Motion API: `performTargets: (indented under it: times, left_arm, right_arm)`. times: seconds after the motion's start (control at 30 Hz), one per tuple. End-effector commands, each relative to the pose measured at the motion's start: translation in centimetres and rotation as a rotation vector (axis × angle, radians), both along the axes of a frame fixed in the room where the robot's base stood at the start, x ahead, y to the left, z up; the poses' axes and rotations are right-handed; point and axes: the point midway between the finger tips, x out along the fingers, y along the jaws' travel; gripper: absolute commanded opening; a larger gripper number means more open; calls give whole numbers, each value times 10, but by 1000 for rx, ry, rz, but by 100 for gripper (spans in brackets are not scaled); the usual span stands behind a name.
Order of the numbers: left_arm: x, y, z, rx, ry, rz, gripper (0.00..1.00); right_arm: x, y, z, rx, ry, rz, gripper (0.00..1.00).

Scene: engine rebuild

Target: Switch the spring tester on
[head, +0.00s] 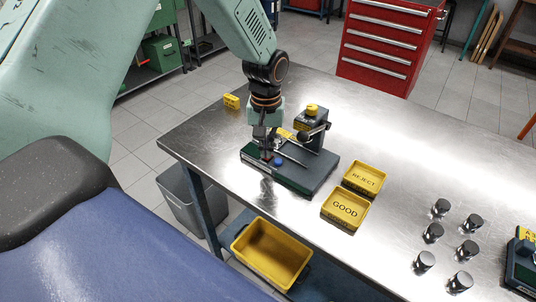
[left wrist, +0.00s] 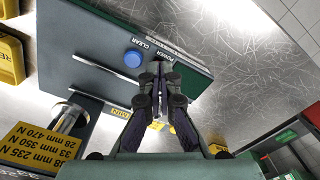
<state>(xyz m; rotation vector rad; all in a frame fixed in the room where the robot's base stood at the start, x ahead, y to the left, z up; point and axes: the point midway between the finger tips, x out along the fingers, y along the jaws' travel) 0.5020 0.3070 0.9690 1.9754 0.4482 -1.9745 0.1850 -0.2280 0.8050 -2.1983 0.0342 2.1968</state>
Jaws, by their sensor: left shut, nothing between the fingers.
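The spring tester has a dark green base (head: 318,178) on the metal bench, with a post and a yellow cap (head: 312,108) at its back. A blue button (head: 278,161) sits on the base, beside the label CLEAR in the left wrist view (left wrist: 133,58). The label POWER (left wrist: 172,52) is just beyond my left fingertips. My left gripper (head: 264,150) points down over the base's left end, shut and empty; it also shows in the left wrist view (left wrist: 160,72). The fingers hide whatever switch is at POWER, and I cannot tell if they touch it. My right gripper is out of view.
Yellow trays marked REJECT (head: 364,178) and GOOD (head: 345,211) stand right of the tester. Several metal cylinders (head: 434,232) stand farther right. A small yellow block (head: 231,101) is near the bench's back left edge. A yellow bin (head: 271,253) is below the bench.

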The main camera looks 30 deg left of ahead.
Motion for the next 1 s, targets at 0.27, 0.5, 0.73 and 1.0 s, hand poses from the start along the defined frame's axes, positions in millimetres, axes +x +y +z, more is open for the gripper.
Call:
performTargets:
  times: [0.27, 0.5, 0.73, 1.0]
  left_arm:
    - [0, 0, -4, 0, 0, 0, 0]
    - [0, 0, -7, 0, -1, 0, 0]
    - [0, 0, -10, 0, -1, 0, 0]
    - [0, 0, 1, 0, 0, 0, 0]
  right_arm:
    - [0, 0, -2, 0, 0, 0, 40]
    - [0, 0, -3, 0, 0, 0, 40]
    - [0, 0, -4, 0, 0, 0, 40]
    - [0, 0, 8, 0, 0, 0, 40]
